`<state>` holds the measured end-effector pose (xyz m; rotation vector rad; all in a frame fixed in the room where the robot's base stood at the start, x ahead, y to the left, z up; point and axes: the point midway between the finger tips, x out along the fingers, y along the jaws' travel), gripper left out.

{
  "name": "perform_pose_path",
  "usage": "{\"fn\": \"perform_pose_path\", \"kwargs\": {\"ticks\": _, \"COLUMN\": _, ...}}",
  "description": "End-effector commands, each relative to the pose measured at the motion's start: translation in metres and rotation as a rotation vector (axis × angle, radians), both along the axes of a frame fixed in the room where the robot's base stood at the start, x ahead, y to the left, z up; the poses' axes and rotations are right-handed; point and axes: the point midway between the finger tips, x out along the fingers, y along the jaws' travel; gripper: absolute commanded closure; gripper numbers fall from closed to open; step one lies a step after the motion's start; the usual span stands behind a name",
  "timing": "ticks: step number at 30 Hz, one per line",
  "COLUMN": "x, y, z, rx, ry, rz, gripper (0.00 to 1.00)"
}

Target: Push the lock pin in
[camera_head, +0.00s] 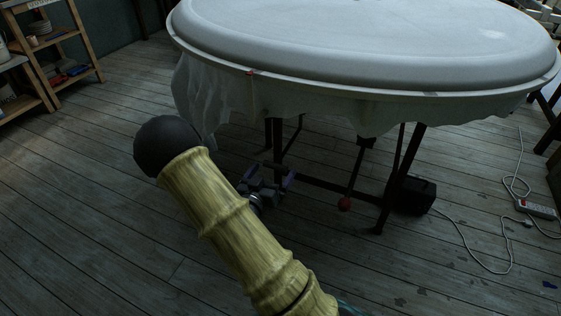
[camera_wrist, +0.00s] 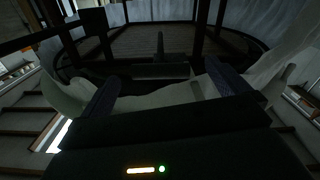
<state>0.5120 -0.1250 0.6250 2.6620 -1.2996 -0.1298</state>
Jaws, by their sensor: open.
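A large round white plaster table (camera_head: 360,75) on dark metal legs fills the top of the head view. A small reddish spot (camera_head: 250,73) marks the table's rim. I cannot tell which part is the lock pin.
Pale cloth (camera_head: 205,100) hangs from the table's left edge near my arm. A black box (camera_head: 414,196) stands by the right leg. A white cable and power strip (camera_head: 535,209) lie on the floor at right. Wooden shelves (camera_head: 55,45) stand at far left. The left floor is clear.

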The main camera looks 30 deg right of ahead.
Motion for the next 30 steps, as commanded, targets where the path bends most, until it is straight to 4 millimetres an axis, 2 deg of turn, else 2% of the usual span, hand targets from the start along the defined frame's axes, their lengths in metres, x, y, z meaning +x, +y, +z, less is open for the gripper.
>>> {"fn": "perform_pose_path", "kwargs": {"ticks": 1, "x": 0.005, "y": -0.009, "z": -0.001, "rx": -0.002, "ry": -0.004, "rz": -0.004, "gripper": 0.00}}
{"fn": "perform_pose_path", "kwargs": {"ticks": 9, "x": 0.033, "y": -0.043, "z": -0.001, "rx": 0.000, "ry": -0.004, "rz": -0.003, "gripper": 0.00}}
{"fn": "perform_pose_path", "kwargs": {"ticks": 14, "x": 0.040, "y": -0.052, "z": 0.000, "rx": 0.000, "ry": -0.002, "rz": -0.001, "gripper": 0.00}}
{"fn": "perform_pose_path", "kwargs": {"ticks": 22, "x": 0.041, "y": -0.053, "z": 0.001, "rx": -0.001, "ry": -0.001, "rz": 0.000, "gripper": 0.00}}
{"fn": "perform_pose_path", "kwargs": {"ticks": 23, "x": 0.041, "y": -0.053, "z": 0.001, "rx": -0.001, "ry": -0.001, "rz": 0.000, "gripper": 0.04}}
{"fn": "perform_pose_path", "kwargs": {"ticks": 30, "x": 0.041, "y": -0.053, "z": 0.000, "rx": -0.001, "ry": -0.001, "rz": 0.000, "gripper": 0.51}}
